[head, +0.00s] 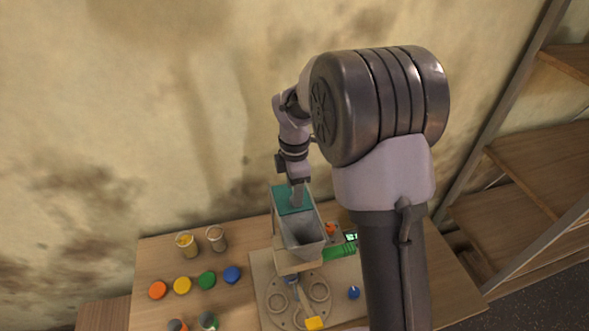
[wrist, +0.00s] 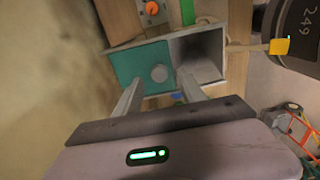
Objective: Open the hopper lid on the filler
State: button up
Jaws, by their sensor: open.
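The filler's grey hopper (head: 303,237) stands on the wooden table. Its teal lid (head: 283,196) covers the back part of the hopper top, and the front part shows as an open cavity. In the wrist view the teal lid (wrist: 130,65) has a round grey knob (wrist: 159,73), and the open cavity (wrist: 198,58) lies to its right. My gripper (head: 297,203) is over the lid. In the wrist view its two fingers (wrist: 161,80) are apart, one on each side of the knob. I cannot tell whether they touch the knob or lid.
Two jars (head: 187,244) and several coloured caps (head: 182,285) are left of the filler. A round plate with rings (head: 319,291) and a yellow-ended handle (head: 314,323) lie in front. A green part (head: 340,250) is at its right. A wall is behind, shelving (head: 530,165) at right.

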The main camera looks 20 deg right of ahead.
notch_tip(320, 180, up, 15)
jog(key=p, duration=0.3)
